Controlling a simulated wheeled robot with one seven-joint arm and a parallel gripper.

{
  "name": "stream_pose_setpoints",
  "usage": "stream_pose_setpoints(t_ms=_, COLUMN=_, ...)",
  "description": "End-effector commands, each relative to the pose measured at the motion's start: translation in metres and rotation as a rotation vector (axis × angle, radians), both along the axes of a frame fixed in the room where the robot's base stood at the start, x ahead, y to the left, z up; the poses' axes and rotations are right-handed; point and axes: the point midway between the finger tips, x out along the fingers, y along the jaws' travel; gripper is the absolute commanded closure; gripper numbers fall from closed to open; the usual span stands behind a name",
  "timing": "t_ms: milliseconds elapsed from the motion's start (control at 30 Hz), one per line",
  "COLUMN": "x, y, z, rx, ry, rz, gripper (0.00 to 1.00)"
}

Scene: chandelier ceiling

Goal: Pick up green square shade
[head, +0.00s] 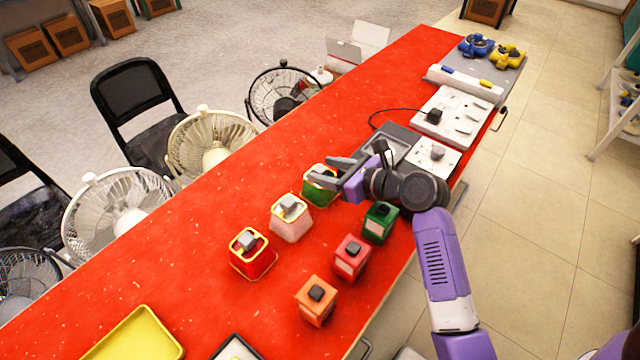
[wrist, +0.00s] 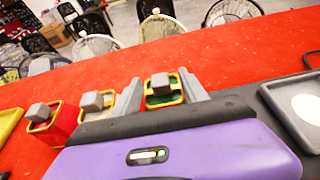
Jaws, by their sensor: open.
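The green square shade (head: 318,196) stands on the red table, with a gold rim and a grey knob on top. My gripper (head: 321,170) is open at its upper part, coming from the right. In the wrist view, the green shade (wrist: 162,99) shows between the two grey fingers (wrist: 160,88), one on each side, with its lower part hidden behind my gripper body. I cannot tell whether the fingers touch it. A separate green block with a black knob (head: 379,224) stands nearer the table's front edge.
A white shade (head: 289,223) and a red shade (head: 252,261) stand in line to the left. A red block (head: 350,261) and orange block (head: 315,304) stand in front. A grey tray (head: 401,137) and white panels lie right. Fans line the far edge.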

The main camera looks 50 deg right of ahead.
Motion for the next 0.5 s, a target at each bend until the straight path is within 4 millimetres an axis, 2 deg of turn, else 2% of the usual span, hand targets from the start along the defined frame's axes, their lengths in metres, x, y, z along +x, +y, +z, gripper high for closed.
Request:
stream_pose_setpoints(t_ms=300, x=0.0047, y=0.0003, z=-0.002, rx=-0.001, ry=0.0, rz=0.0, gripper=0.51)
stream_pose_setpoints(t_ms=500, x=0.0045, y=0.0002, z=-0.002, rx=-0.001, ry=0.0, rz=0.0, gripper=0.9)
